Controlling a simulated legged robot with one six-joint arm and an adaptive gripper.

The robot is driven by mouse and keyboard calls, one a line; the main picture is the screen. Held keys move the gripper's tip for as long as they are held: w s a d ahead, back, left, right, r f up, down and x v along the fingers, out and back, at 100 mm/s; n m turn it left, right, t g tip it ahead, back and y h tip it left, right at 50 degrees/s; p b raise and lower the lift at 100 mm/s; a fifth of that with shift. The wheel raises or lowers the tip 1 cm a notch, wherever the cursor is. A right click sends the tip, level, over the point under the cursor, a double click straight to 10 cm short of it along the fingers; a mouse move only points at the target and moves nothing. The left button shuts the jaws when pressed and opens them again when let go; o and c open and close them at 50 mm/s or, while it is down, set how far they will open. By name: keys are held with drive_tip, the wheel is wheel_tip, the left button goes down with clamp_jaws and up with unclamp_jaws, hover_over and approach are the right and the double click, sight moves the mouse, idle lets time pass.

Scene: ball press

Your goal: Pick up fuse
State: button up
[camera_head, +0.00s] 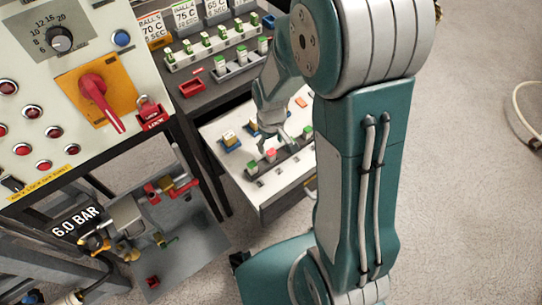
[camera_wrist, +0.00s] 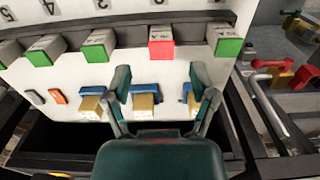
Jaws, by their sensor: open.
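My gripper (camera_wrist: 163,88) is open and empty; its two fingers are spread over the white drawer. In the head view my gripper (camera_head: 277,143) is over the same drawer (camera_head: 215,130). A red-ended fuse-like block (camera_wrist: 161,41) stands in a numbered row, beyond the fingertips in the wrist view. Green-ended blocks flank it: one to its left (camera_wrist: 98,46) and one to its right (camera_wrist: 226,42). The red-ended block also shows in the head view (camera_head: 270,155), close to the fingers. A blue and yellow part (camera_wrist: 146,98) lies between the fingers. I cannot tell whether they touch anything.
A small orange piece (camera_wrist: 58,96) lies at the left of the drawer. A rack of green-topped blocks (camera_head: 212,45) stands on the shelf above. The control panel (camera_head: 60,110) and a pipe assembly (camera_head: 150,215) are to the left. Open floor (camera_head: 460,190) is to the right.

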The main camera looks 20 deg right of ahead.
sight(271, 151)
drive_tip(key=shift+s+f, duration=0.15)
drive_tip(key=shift+f, duration=2.65)
clamp_jaws()
